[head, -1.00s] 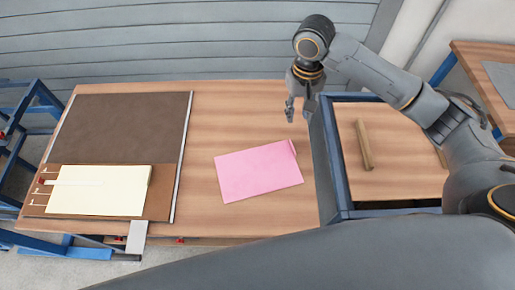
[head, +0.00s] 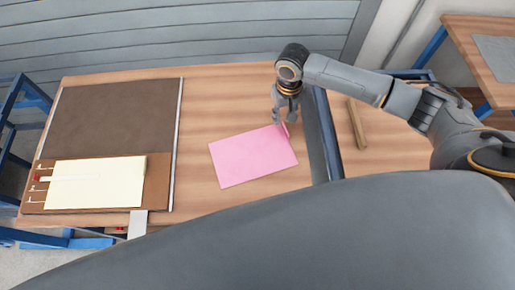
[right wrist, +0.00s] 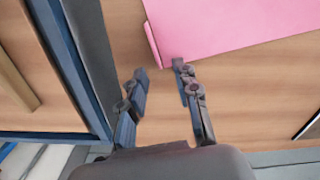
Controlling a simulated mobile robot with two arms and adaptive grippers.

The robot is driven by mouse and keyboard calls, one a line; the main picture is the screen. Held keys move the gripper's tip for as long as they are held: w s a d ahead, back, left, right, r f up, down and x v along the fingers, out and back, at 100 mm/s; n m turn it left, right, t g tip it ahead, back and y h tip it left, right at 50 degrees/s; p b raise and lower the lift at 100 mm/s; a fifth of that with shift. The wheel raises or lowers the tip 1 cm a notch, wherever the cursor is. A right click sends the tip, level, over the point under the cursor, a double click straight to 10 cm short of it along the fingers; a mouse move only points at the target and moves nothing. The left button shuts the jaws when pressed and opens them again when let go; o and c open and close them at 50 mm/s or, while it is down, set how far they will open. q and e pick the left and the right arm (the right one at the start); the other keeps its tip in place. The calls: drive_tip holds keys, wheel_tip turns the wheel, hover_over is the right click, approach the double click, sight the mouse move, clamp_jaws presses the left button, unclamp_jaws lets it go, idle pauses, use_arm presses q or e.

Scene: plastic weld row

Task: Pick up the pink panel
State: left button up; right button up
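The pink panel (head: 252,157) lies flat on the wooden table, with a short raised lip along its right edge. It also shows at the top of the right wrist view (right wrist: 220,25), with the lip running along its left side. My right gripper (head: 285,117) is at the panel's far right corner, close to the lip. In the right wrist view my right gripper (right wrist: 159,72) has its two fingers apart with only bare table between them. The panel's lip is just beyond the fingertips. My left gripper is not in view.
A dark mat (head: 115,117) and a cream sheet on a brown board (head: 95,184) lie on the left. Table (head: 225,95) behind the panel is clear.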

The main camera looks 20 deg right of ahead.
drive_tip(key=shift+f, duration=1.05)
clamp_jaws()
drive_tip(key=shift+r, duration=0.1)
